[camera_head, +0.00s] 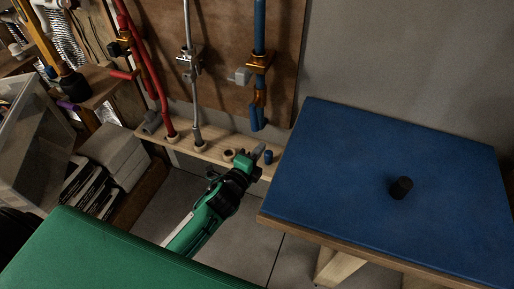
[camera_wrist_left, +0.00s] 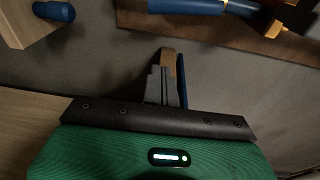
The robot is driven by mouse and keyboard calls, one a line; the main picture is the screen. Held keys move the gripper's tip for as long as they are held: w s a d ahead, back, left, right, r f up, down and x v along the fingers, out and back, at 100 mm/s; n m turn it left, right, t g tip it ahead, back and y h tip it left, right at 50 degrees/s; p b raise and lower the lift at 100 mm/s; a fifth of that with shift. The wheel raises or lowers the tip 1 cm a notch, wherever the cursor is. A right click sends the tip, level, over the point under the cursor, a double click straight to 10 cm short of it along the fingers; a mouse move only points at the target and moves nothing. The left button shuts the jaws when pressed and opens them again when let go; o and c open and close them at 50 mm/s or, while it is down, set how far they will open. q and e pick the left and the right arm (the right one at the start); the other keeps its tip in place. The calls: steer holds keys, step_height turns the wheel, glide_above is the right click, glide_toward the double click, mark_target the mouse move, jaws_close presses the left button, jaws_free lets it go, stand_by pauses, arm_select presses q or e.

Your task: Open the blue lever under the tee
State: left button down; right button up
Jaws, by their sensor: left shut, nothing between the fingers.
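A blue pipe (camera_head: 260,25) runs down the brown board at the back. It passes a brass fitting with a grey part (camera_head: 240,76), then a brass tee (camera_head: 260,96). The blue lever (camera_head: 255,117) hangs below the tee, pointing down. My green left gripper (camera_head: 260,150) is below the lever, near the wooden ledge, and apart from it. In the left wrist view its fingers (camera_wrist_left: 167,80) are together and empty. Blue piping (camera_wrist_left: 187,6) crosses the top of that view; which part is the lever I cannot tell. My right gripper is not in view.
A blue-topped table (camera_head: 330,180) with a black knob (camera_head: 401,188) stands right of my left gripper. The wooden ledge (camera_head: 212,150) carries a blue stub (camera_head: 268,157). A red pipe (camera_head: 160,95) and grey pipe (camera_head: 194,100) stand left of the blue one.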

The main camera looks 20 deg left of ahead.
mark_target(256, 127)
arm_select(q)
steer(key=w+a+n, duration=0.1)
steer(key=w+a, duration=0.1)
steer(key=w, duration=0.6)
steer(key=shift+w+a+f+t+b, duration=0.15)
steer(key=shift+w+a+t+b, duration=0.2)
steer(key=shift+w+t+b, duration=0.1)
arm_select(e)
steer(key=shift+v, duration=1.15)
arm_select(q)
steer(key=shift+s, duration=0.1)
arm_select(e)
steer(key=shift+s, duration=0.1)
arm_select(q)
steer(key=shift+a+m+p, duration=0.6)
steer(key=shift+a+p, duration=0.2)
steer(key=shift+p, duration=0.1)
steer(key=shift+f+g, duration=0.15)
steer(key=shift+g, duration=0.1)
steer(key=shift+a, duration=0.1)
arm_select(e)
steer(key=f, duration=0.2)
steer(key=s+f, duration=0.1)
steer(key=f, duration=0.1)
